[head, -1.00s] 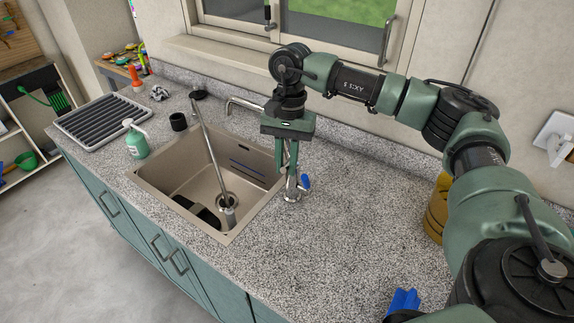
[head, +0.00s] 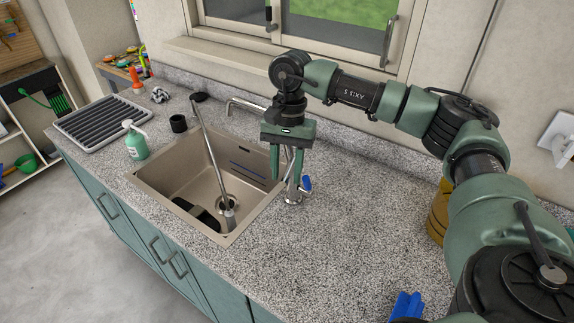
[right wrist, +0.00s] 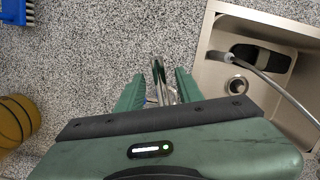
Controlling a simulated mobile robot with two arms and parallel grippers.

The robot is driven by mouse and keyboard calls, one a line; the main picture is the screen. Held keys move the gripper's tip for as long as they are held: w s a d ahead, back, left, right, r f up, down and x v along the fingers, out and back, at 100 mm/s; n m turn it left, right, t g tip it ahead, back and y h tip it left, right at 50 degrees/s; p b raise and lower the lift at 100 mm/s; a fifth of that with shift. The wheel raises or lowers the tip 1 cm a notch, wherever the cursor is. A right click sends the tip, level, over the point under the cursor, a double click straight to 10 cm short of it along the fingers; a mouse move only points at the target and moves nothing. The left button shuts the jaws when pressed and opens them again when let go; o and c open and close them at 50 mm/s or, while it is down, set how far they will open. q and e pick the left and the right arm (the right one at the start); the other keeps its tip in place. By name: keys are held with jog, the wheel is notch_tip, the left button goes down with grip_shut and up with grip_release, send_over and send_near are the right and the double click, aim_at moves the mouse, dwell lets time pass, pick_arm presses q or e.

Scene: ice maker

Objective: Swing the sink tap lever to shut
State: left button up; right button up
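The chrome sink tap (head: 293,190) stands on the counter at the right edge of the sink, its thin spout reaching over the basin. Its lever (head: 307,184) has a blue end and points to the right of the tap body in the head view. My right gripper (head: 286,178) points down over the tap with its fingers apart. In the right wrist view the chrome tap (right wrist: 158,72) shows between the two open fingers, and the lever is mostly hidden behind the gripper. I cannot tell whether a finger touches it. My left gripper is out of view.
The sink (head: 170,180) holds a grey hose-like rod and a dark item. A yellow-brown container (head: 437,215) and blue brush (head: 407,305) are right.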

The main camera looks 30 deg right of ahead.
aim_at(287, 172)
jog(key=shift+w+d+r+p, duration=0.15)
jog(key=shift+r+p, duration=0.3)
jog(key=shift+r, duration=0.55)
jog(key=shift+w+d+r+p, duration=0.1)
jog(key=shift+r+p, duration=0.4)
jog(key=shift+r, duration=0.5)
jog(key=shift+w+d+r+p, duration=0.15)
jog(key=shift+r+p, duration=0.3)
jog(key=shift+r, duration=0.55)
jog(key=shift+s, duration=0.1)
jog(key=shift+f, duration=0.1)
